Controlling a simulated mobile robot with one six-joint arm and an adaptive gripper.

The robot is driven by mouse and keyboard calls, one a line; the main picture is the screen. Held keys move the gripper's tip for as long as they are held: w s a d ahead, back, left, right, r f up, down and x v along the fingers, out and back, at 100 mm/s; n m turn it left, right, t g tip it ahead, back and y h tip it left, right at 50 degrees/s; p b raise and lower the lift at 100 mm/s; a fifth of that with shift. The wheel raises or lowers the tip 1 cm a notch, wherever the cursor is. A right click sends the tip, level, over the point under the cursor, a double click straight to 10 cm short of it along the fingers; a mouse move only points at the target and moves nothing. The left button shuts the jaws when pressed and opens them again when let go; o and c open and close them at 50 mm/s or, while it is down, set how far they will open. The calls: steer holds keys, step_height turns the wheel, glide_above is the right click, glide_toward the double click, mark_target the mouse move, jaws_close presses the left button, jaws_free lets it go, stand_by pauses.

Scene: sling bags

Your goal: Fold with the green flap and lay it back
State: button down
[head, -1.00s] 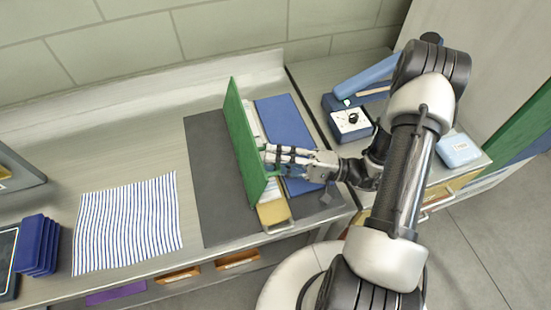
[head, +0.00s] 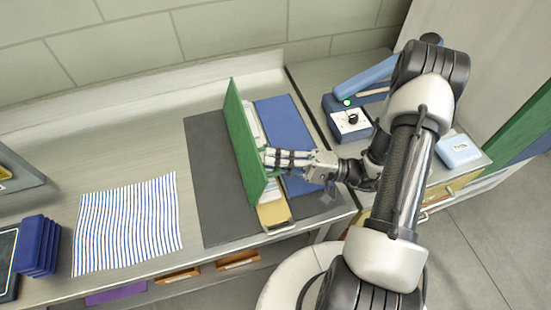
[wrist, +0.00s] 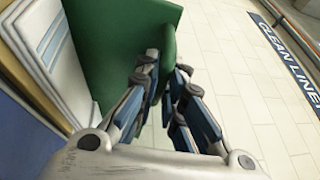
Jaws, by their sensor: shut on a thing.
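The green flap (head: 241,150) stands nearly upright on the dark grey mat (head: 207,180) in the head view, leaning a little to the left. A blue panel (head: 284,130) lies flat to its right, with white layers (head: 252,115) and a yellow piece (head: 273,213) between them. My gripper (head: 270,158) is at the flap's right side near its front end, shut on the flap's edge. In the wrist view the green flap (wrist: 125,40) is beyond my gripper (wrist: 165,75), and the fingertips partly cover it. The exact contact is hard to see.
A striped cloth (head: 127,222) lies on the counter to the left, near a stack of dark blue pieces (head: 38,245). A blue device with a dial (head: 350,122) stands to the right, with a light blue box (head: 458,150) beyond my arm. Bare counter lies behind the cloth.

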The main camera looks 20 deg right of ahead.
steer(key=shift+a+r+h+p, duration=0.4)
steer(key=shift+a+r+p, duration=0.1)
steer(key=shift+a+p, duration=0.2)
steer(key=shift+f, duration=0.1)
steer(key=c, duration=1.7)
jaws_free()
steer(key=shift+d, duration=0.1)
steer(key=v, duration=1.2)
steer(key=shift+w, duration=0.1)
